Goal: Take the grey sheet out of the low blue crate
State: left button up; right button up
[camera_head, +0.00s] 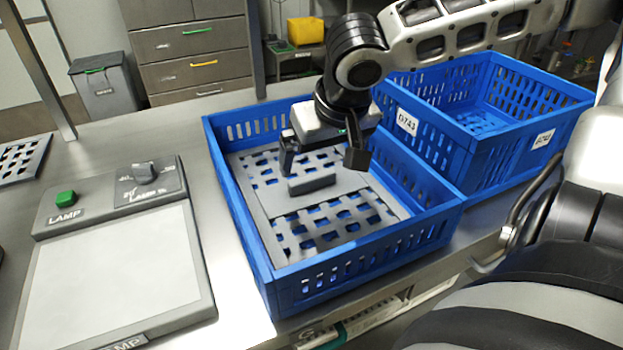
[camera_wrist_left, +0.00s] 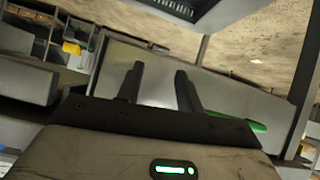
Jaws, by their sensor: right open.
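The low blue crate (camera_head: 345,272) stands on the metal table in the middle of the head view. The grey sheet (camera_head: 272,206) lies inside it, perforated with rows of holes, with a raised grey bar handle (camera_head: 312,185) at its middle. My right gripper (camera_head: 321,158) is open over the sheet, its fingers above and to either side of the handle, apart from it as far as I can tell. My left gripper shows only in the left wrist view (camera_wrist_left: 157,85), its two fingers apart with nothing held between them.
A taller blue crate (camera_head: 480,140) stands close on the right of the low one. A lamp panel (camera_head: 118,265) with a green button lies on the left. Another perforated grey sheet (camera_head: 22,158) lies at the far left. Bare table shows between panel and crate.

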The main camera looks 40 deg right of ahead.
aim_at(312, 177)
jog(key=x, duration=0.3)
jog(key=b+x, duration=0.1)
jog(key=x, duration=0.2)
jog(key=shift+w+f, duration=0.2)
jog(key=shift+w, duration=0.15)
jog(key=c, duration=1.2)
